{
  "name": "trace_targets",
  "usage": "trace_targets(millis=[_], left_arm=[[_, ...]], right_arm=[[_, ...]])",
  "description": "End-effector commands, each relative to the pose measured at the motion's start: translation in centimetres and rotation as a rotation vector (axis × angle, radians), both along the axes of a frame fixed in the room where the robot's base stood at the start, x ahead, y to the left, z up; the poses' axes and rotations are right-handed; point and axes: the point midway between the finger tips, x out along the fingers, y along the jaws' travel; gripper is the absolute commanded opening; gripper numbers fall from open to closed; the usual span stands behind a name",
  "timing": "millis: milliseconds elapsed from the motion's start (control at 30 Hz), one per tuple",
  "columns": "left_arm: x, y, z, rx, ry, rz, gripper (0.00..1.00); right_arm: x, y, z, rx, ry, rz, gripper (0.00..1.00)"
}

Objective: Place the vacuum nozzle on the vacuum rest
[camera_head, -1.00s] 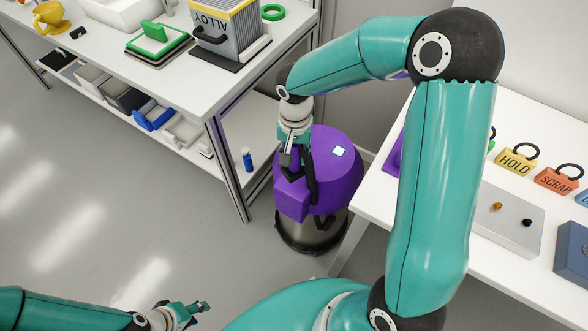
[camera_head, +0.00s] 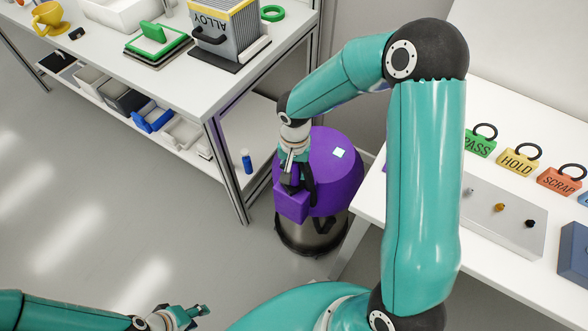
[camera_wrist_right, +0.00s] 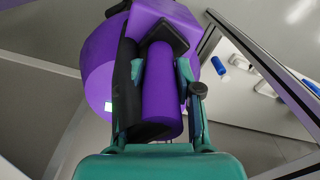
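The purple vacuum (camera_head: 338,170) with a metal lower body stands on the floor between the two tables. A purple block, seemingly the vacuum rest (camera_head: 291,206), juts from its front. My right gripper (camera_head: 293,168) is above this block. In the right wrist view its fingers (camera_wrist_right: 163,85) are shut around the purple cylindrical nozzle (camera_wrist_right: 162,95), beside a black hose (camera_wrist_right: 127,85). The nozzle's black square end (camera_wrist_right: 172,31) is at the purple block (camera_wrist_right: 160,12); I cannot tell whether they touch. My left gripper (camera_head: 190,313) is low at the left, away from everything; its opening is unclear.
The left table (camera_head: 170,85) has a shelf below with bins and a blue bottle (camera_head: 247,162). The right table (camera_head: 515,250) carries tags and a grey panel (camera_head: 490,215); its edge is close to the vacuum. The floor at left is clear.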

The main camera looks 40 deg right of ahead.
Motion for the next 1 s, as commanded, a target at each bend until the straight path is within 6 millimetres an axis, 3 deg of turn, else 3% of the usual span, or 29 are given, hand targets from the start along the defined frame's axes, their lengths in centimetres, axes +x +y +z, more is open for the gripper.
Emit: trace_targets(millis=[33, 100, 567, 1000], left_arm=[[0.0, 0.0, 0.1, 0.000, 0.000, 0.000, 0.40], [0.0, 0.0, 0.1, 0.000, 0.000, 0.000, 0.40], [0.0, 0.0, 0.4, 0.000, -0.001, 0.000, 0.40], [0.0, 0.0, 1.2, 0.000, 0.000, 0.000, 0.40]], right_arm=[[0.0, 0.0, 0.0, 0.000, 0.000, 0.000, 0.45], [0.0, 0.0, 0.0, 0.000, 0.000, 0.000, 0.56], [0.1, 0.0, 0.9, 0.000, -0.003, -0.001, 0.57], [0.1, -0.1, 9.1, 0.000, -0.006, -0.002, 0.57]])
